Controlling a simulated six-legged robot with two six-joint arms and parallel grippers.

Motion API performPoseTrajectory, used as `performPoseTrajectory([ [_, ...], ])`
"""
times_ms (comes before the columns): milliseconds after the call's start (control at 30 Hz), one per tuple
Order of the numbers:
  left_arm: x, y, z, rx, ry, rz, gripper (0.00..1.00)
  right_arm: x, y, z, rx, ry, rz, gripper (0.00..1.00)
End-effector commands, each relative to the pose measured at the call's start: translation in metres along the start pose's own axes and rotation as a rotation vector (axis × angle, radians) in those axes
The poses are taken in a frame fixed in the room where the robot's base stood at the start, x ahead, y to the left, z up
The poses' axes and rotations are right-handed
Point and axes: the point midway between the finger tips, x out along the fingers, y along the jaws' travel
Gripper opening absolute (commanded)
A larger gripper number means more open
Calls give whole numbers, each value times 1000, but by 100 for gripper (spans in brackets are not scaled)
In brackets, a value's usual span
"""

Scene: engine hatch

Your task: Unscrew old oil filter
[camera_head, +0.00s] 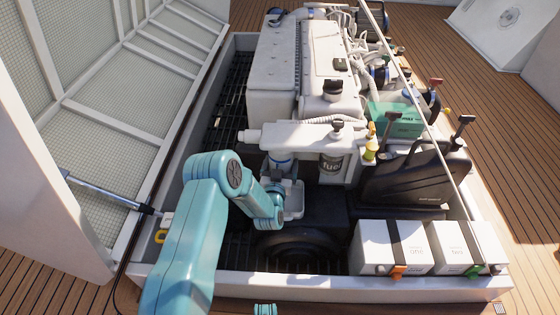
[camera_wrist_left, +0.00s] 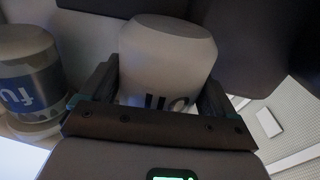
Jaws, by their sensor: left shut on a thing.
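The oil filter (camera_wrist_left: 168,52) is a pale, rounded canister with large dark lettering. In the left wrist view it sits between the two dark fingers of my left gripper (camera_wrist_left: 158,92), which is shut on it. In the head view the oil filter (camera_head: 280,160) hangs under the white engine housing. My right gripper is not in view.
The fuel filter (camera_head: 331,162) stands just right of the oil filter. White batteries (camera_head: 390,248), a black canister (camera_head: 415,182) and the bay's front rim (camera_head: 320,283) surround the space. The open hatch (camera_head: 120,90) stands left.

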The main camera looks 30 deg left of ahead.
Motion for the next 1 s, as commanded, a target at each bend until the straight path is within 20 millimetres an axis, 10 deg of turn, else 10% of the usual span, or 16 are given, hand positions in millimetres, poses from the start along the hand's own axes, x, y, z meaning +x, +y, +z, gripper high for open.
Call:
performPoseTrajectory([
  [1000, 1, -2, -1, -3, 5, 276, 41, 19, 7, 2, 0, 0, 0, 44],
])
